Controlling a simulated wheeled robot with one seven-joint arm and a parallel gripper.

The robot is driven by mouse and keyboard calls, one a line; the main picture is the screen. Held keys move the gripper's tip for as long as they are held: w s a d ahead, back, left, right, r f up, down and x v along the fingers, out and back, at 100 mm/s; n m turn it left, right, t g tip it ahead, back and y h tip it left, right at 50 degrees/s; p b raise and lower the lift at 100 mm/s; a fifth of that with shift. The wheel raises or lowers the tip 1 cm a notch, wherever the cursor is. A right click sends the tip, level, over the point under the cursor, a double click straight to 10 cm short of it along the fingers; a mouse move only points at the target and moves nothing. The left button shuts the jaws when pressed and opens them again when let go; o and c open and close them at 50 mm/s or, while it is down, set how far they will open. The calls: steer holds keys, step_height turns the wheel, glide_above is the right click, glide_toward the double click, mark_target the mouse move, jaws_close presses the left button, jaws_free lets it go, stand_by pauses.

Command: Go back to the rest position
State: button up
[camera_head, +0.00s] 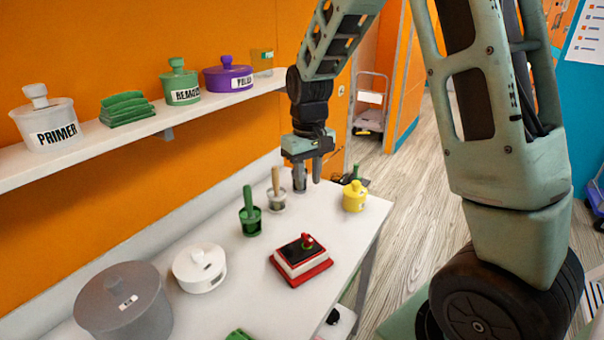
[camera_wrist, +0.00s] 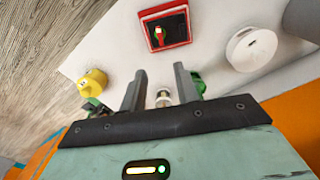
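My gripper (camera_head: 307,170) hangs above the far end of the white table (camera_head: 225,285), pointing down. In the wrist view its two fingers (camera_wrist: 158,88) stand apart with no object gripped between them. A small clear jar (camera_wrist: 164,98) shows beyond the gap between the fingers.
A red box with a black top (camera_head: 301,260), a white round container (camera_head: 199,267) and a grey lidded pot (camera_head: 124,304) sit on the table. A wall shelf (camera_head: 110,138) to the left holds labelled pots and green cloths. Wooden floor (camera_head: 410,225) lies open right of the table.

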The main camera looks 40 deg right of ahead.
steer(key=s+a+r+n+y, duration=0.1)
steer(key=s+a+n, duration=0.1)
steer(key=s+a, duration=0.5)
steer(key=s+a+r+n, duration=0.1)
steer(key=s+a+n, duration=0.15)
steer(key=a, duration=0.85)
steer(key=s+a+n, duration=0.2)
steer(key=s+a, duration=0.1)
steer(key=s, duration=0.4)
steer(key=s+a+n, duration=0.2)
steer(key=s+a, duration=0.1)
steer(key=s, duration=0.4)
steer(key=shift+s+a+f+b, duration=0.2)
steer(key=shift+s+f+b, duration=0.05)
steer(key=shift+s+b, duration=0.15)
